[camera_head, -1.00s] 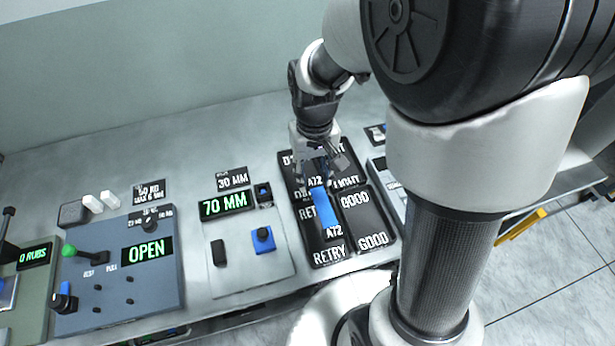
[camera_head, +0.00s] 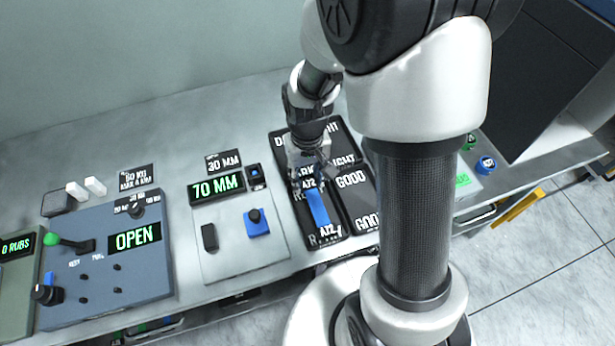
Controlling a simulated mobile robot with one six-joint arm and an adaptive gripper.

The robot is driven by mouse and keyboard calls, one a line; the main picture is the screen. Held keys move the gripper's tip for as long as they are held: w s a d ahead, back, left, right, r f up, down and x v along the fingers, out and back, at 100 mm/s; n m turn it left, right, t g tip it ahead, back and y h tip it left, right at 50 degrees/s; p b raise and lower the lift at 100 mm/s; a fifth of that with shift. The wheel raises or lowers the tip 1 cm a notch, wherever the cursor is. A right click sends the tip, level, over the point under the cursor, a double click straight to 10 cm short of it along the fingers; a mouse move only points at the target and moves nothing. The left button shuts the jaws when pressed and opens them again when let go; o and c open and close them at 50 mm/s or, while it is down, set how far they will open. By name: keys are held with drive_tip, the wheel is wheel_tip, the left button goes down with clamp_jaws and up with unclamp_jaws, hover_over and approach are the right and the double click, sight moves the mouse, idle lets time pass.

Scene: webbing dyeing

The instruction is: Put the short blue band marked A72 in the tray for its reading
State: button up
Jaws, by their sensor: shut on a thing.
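The short blue band (camera_head: 317,208) carries white A72 labels on black at its far and near ends. My gripper (camera_head: 308,172) is shut on its far end and points down. The band is over the left front compartment of the black sorting tray (camera_head: 351,203), whose partly covered label reads RETRY. I cannot tell whether the band touches the tray floor. The tray has compartments marked DARK, LIGHT, RETRY and GOOD. My gripper and arm hide parts of the tray's middle and right side.
Farther left is a blue-grey machine with an OPEN display (camera_head: 136,237) and a green-tipped lever (camera_head: 68,241).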

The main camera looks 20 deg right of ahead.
drive_tip(key=shift+s+f+b, duration=0.3)
drive_tip(key=shift+s+f, duration=0.15)
drive_tip(key=shift+f, duration=0.25)
drive_tip(key=o, duration=1.1)
drive_tip(key=shift+w+f, duration=0.2)
drive_tip(key=shift+w, duration=0.1)
drive_tip(key=shift+o, duration=0.2)
drive_tip(key=shift+r, duration=0.1)
drive_tip(key=shift+r, duration=0.1)
wheel_tip(320, 180, up, 13)
drive_tip(key=p, duration=0.5)
wheel_tip(320, 180, up, 8)
drive_tip(key=t, duration=0.2)
hover_over(313, 196)
drive_tip(key=s+r+t, duration=0.2)
drive_tip(key=s+r, duration=0.5)
drive_tip(key=s, duration=0.3)
drive_tip(key=shift+s+t, duration=0.3)
drive_tip(key=shift+s, duration=0.1)
